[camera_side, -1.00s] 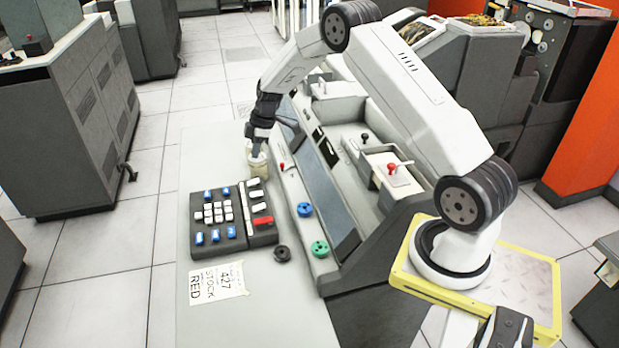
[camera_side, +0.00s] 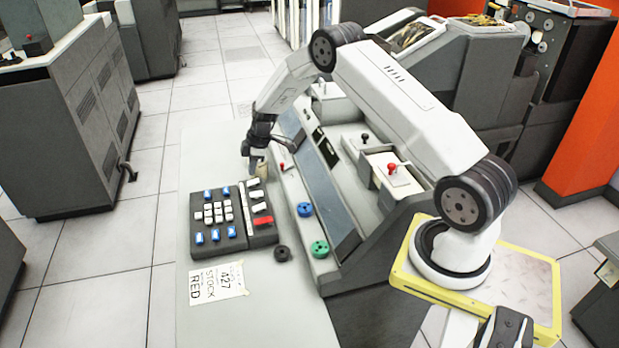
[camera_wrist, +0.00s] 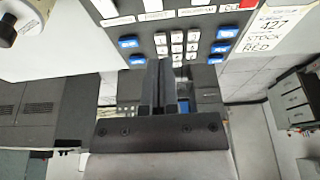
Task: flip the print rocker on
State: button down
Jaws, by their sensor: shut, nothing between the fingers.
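The dark key panel (camera_side: 222,246) lies on the pale desk. A column of white rockers (camera_side: 260,207) and one red key (camera_side: 263,220) runs along its right side. In the wrist view a white rocker (camera_wrist: 157,16) and the panel's white and blue keys show at the top. My gripper (camera_side: 254,168) is shut and empty, near the far end of the rocker column. I cannot tell if it touches the panel. In the wrist view its fingers (camera_wrist: 164,75) are together.
The sloped console (camera_side: 330,195) rises to the right, with blue and green knobs (camera_side: 319,248). A paper card (camera_side: 216,283) lies in front of the panel. The desk left of the panel is clear.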

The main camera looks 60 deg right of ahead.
aim_at(254, 195)
jog(key=shift+s+d+x, duration=0.1)
jog(key=shift+x, duration=1.25)
jog(key=shift+s+d+x, duration=0.1)
jog(key=shift+s+x, duration=0.05)
jog(key=shift+x, duration=1.2)
jog(key=shift+s+d+x, duration=0.1)
jog(key=shift+x, duration=1.2)
jog(key=shift+f, duration=0.15)
jog(key=shift+w+f, duration=0.1)
jog(key=shift+f, duration=0.15)
jog(key=shift+d, duration=0.1)
jog(key=shift+s+d+r, duration=0.3)
jog(key=shift+s+d, duration=0.1)
jog(key=shift+s, duration=0.15)
jog(key=shift+r, duration=0.1)
